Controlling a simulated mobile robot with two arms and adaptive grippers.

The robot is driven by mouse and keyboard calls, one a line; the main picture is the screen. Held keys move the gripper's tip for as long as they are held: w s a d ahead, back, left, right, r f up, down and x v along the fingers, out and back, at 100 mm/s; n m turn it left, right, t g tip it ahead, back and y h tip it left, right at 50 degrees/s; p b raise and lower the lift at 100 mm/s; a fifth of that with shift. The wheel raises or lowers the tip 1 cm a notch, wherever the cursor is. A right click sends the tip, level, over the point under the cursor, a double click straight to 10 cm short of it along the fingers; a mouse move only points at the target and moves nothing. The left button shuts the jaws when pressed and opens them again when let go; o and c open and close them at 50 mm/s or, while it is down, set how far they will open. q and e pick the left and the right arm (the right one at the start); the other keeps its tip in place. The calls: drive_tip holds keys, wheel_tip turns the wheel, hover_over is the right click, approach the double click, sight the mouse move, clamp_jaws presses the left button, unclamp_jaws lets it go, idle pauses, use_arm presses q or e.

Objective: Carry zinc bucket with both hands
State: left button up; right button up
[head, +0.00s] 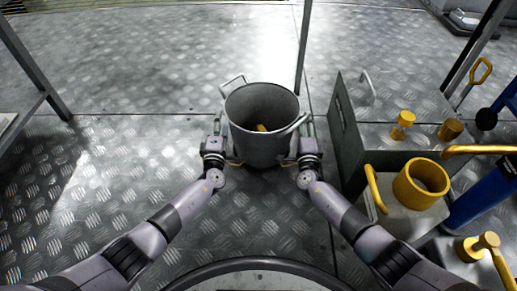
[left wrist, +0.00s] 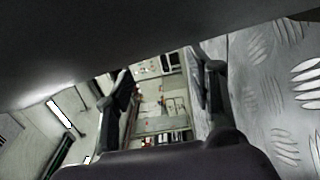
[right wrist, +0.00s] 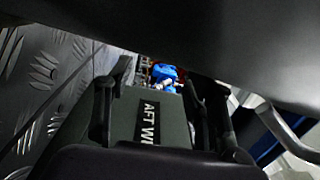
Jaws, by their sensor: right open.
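The grey zinc bucket (head: 262,145) stands upright on the metal floor in the middle of the head view, with a handle on each side. Something small and yellow (head: 261,128) lies inside it. My left gripper (head: 217,128) is beside the bucket's left wall, and my right gripper (head: 306,128) is beside its right wall under the right handle. In the left wrist view the fingers (left wrist: 165,90) stand apart with nothing between them. In the right wrist view the fingers (right wrist: 155,100) are also apart and empty. Dark bucket-side surfaces (left wrist: 110,40) (right wrist: 230,35) fill the upper parts of both wrist views.
A grey-green box (head: 344,135) stands close to the right of the bucket. Yellow-topped equipment (head: 405,205) and a blue part (head: 485,195) crowd the right side. A thin post (head: 303,50) rises behind the bucket. The chequered floor at left (head: 130,130) is clear.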

use_arm(q)
drive_tip(key=o, duration=0.4)
drive_tip(key=shift+a, duration=0.2)
use_arm(e)
drive_tip(key=shift+d, duration=0.2)
drive_tip(key=o, duration=0.5)
use_arm(q)
drive_tip(key=s, duration=1.2)
use_arm(e)
drive_tip(key=shift+s+d, duration=0.1)
drive_tip(key=shift+s, duration=3.65)
